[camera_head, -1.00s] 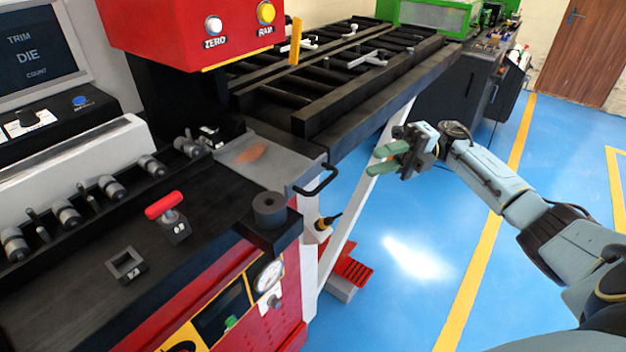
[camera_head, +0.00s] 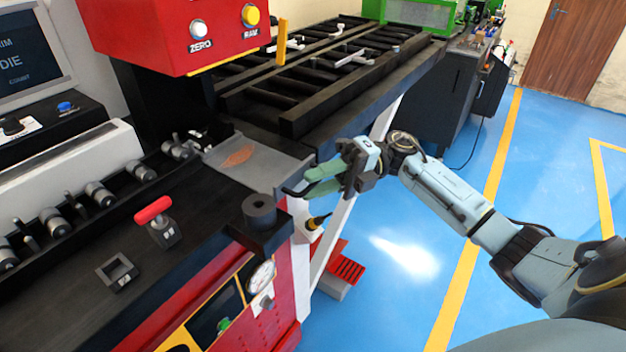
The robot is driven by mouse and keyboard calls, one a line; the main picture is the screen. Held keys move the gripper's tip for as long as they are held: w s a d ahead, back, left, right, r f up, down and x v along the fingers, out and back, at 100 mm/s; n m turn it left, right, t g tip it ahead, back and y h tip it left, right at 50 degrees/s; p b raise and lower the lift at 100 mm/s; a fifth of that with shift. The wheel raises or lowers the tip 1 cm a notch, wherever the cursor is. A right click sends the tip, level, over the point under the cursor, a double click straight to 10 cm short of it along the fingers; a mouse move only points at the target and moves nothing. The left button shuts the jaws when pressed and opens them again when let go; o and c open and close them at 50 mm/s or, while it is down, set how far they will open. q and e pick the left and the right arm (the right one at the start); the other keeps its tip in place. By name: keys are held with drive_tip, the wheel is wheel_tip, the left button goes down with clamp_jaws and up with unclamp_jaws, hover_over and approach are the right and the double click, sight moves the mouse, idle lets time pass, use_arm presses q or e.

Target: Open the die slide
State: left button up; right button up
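The die slide (camera_head: 262,163) is a grey plate with an orange-brown patch, set in the black bed of the red machine. Its black bar handle (camera_head: 291,192) sticks out at the plate's right end. My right gripper (camera_head: 312,180) is at that handle, its two green fingers pointing left and spaced apart. The fingers and hand hide most of the handle. I cannot tell whether the fingers touch it or how the bar lies between them. My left gripper is not in view.
A black cylinder (camera_head: 259,211) stands on the bed's front corner, close to the slide. A red-handled block (camera_head: 160,221) and a square black frame (camera_head: 117,271) sit further left. The black roller table (camera_head: 330,115) runs behind. Blue floor is free at right.

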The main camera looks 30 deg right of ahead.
drive_tip(key=shift+a, duration=0.6)
clamp_jaws()
